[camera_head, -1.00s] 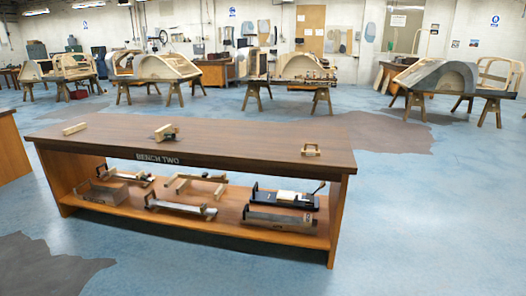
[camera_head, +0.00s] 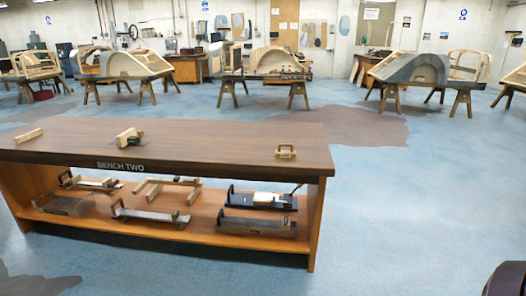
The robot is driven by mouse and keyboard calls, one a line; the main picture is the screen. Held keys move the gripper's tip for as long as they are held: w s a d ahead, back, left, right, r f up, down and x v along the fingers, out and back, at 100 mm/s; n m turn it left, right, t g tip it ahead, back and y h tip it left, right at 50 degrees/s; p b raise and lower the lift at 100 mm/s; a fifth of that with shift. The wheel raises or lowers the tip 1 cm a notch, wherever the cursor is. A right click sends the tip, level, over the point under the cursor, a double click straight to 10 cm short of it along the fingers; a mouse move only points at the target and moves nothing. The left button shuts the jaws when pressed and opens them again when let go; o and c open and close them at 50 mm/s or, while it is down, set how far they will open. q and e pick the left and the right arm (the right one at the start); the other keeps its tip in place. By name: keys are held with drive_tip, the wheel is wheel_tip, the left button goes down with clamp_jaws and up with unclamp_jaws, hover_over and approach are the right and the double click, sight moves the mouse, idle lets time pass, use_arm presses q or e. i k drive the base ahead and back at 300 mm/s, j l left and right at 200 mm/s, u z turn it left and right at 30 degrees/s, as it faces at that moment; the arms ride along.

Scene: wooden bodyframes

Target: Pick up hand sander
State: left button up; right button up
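Three small items lie on the top of the wooden bench (camera_head: 220,140) marked "BENCH TWO". A plain light wooden block (camera_head: 29,136) is at the left. A wooden tool with a dark part (camera_head: 129,138) lies left of the middle. A small wooden piece with a raised handle (camera_head: 286,152) is near the right end. I cannot tell for sure which of these is the hand sander; they are small in view. Neither of my grippers is in view.
The bench's lower shelf (camera_head: 205,231) holds several long tools, including a black one with a pale block (camera_head: 262,201). Blue floor (camera_head: 420,200) is open to the right of the bench. Trestles with wooden bodyframes (camera_head: 420,72) stand behind.

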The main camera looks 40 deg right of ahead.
sight(279, 153)
drive_tip(key=i+l+u, duration=0.15)
drive_tip(key=l+u, duration=0.2)
drive_tip(key=l, duration=0.45)
drive_tip(key=l+u, duration=0.35)
drive_tip(key=l, duration=0.5)
drive_tip(key=l+u, duration=0.1)
drive_tip(key=l, duration=1.6)
